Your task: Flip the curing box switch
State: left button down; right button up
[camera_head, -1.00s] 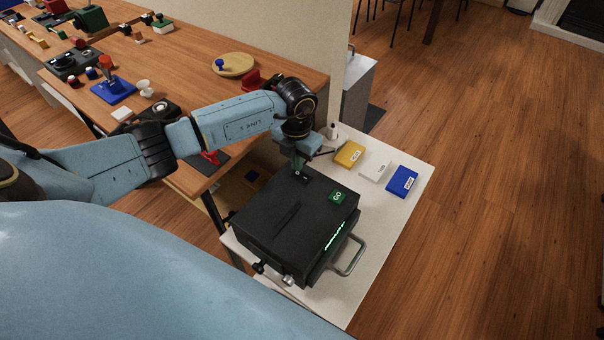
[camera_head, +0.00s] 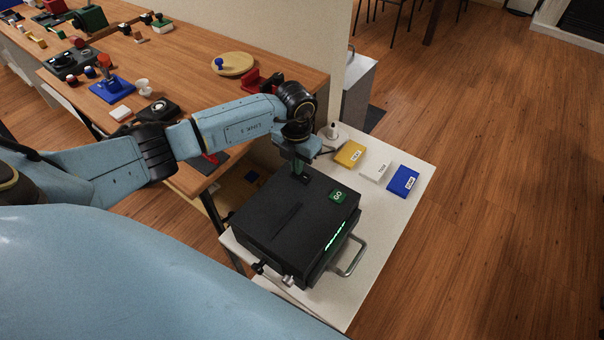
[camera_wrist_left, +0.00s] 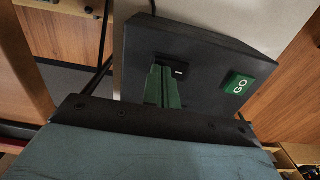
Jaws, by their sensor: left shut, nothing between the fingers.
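The curing box (camera_head: 290,225) is a black box with a handle on the white table, and it also shows in the left wrist view (camera_wrist_left: 205,65). A green GO label (camera_head: 338,196) is on its top; it also shows in the left wrist view (camera_wrist_left: 239,84). A small dark switch with a light mark (camera_wrist_left: 178,71) is on the box top, partly hidden by my fingers. My left gripper (camera_head: 300,177) is shut and empty, its green fingertips at the switch; whether they touch it I cannot tell. My right gripper is not in view.
Yellow (camera_head: 350,154), white (camera_head: 375,171) and blue (camera_head: 403,181) boxes lie behind and right of the curing box on the white table (camera_head: 405,224). A wooden bench (camera_head: 190,70) with many small objects stands at the left. A metal handle (camera_head: 350,258) sticks out of the box's front.

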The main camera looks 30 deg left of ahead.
pick_arm(q)
jog(key=shift+f, duration=0.2)
jog(key=shift+r, duration=0.2)
notch_tip(320, 180, up, 7)
jog(key=p, duration=0.6)
jog(key=shift+f, duration=0.1)
jog(key=shift+s+f, duration=0.1)
dwell(0.3)
